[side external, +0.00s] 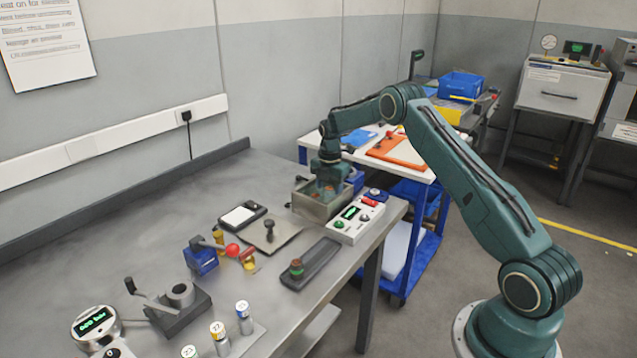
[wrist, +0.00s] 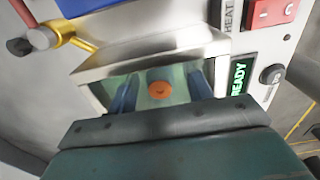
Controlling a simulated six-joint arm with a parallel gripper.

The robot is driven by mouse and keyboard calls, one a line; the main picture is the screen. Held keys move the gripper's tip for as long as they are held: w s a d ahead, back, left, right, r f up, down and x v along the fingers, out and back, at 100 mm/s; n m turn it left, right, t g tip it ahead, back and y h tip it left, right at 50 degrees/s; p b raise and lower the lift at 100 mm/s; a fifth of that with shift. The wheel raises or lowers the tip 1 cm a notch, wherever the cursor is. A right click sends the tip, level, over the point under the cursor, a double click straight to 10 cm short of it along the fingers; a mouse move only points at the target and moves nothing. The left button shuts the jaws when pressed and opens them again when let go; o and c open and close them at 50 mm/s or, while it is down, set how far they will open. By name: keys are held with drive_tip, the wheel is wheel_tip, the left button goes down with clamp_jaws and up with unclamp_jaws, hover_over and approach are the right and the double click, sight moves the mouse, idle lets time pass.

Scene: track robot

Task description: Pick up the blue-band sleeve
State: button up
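The blue-band sleeve (side external: 244,318) stands upright at the front of the bench in the side view, at the right end of a short row of silver sleeves. My gripper (side external: 328,190) is far from it, up and to the right in the picture, pointing down at an open metal box (side external: 307,208). In the wrist view, the two blue fingers of my gripper (wrist: 161,96) stand apart over the box. A round orange piece (wrist: 159,90) shows between them, with visible gaps on both sides. The blue-band sleeve does not show in the wrist view.
A yellow-band sleeve (side external: 219,338) stands close left of the blue-band one. A dark tray (side external: 315,262) with a small reddish-green piece, a red-knobbed fixture (side external: 232,250) and a grey lever fixture (side external: 180,302) are nearby. A white control box (side external: 356,218) stands beside the metal box.

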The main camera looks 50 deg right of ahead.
sight(330, 188)
drive_tip(key=c, duration=1)
drive_tip(key=shift+r, duration=0.15)
wheel_tip(330, 188, up, 20)
idle(0.6)
